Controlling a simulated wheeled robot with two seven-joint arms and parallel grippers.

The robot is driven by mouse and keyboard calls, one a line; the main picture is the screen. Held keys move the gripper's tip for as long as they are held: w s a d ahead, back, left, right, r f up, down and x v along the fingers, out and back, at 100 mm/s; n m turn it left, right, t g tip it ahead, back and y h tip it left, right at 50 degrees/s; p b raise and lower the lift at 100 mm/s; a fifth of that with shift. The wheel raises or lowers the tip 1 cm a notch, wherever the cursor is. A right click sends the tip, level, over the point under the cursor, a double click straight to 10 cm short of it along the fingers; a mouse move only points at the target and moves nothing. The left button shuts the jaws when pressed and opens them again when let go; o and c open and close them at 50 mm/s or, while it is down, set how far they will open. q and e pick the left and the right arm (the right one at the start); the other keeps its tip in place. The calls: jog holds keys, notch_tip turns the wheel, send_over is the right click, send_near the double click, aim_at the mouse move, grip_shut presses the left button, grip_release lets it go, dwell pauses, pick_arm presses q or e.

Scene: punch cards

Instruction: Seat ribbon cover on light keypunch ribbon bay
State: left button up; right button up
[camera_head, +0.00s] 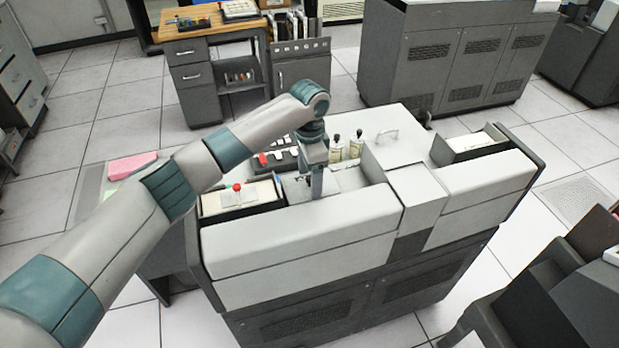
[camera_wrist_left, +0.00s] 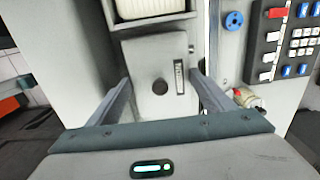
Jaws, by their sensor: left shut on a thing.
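The light keypunch (camera_head: 300,235) fills the middle of the head view. My left arm reaches over it from the left, and my left gripper (camera_head: 317,190) points down into the recess behind its front panel. In the left wrist view, the ribbon cover (camera_wrist_left: 145,60) is a grey plate with a dark round knob and a small label. The left gripper (camera_wrist_left: 160,80) is shut on it, one finger at each side. A dark-framed opening with a pale ribbed part (camera_wrist_left: 150,9) lies just beyond the cover. I cannot tell whether the cover touches the bay. My right gripper is not in view.
A card tray (camera_head: 240,200) with a red knob stands left of the gripper. A dark keypad (camera_wrist_left: 288,40) and a blue knob (camera_wrist_left: 233,20) lie right of the cover. A raised grey housing (camera_head: 400,155) stands farther right.

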pick_arm(q)
jog(key=shift+f, duration=0.3)
jog(key=shift+f+p, duration=0.25)
jog(key=shift+p, duration=0.1)
dwell(0.7)
jog(key=shift+f+p, duration=0.1)
jog(key=shift+p, duration=0.2)
dwell(0.4)
jog(key=o, duration=1.2)
jog(key=shift+o, duration=0.4)
jog(key=shift+f, duration=0.1)
jog(key=shift+r, duration=0.2)
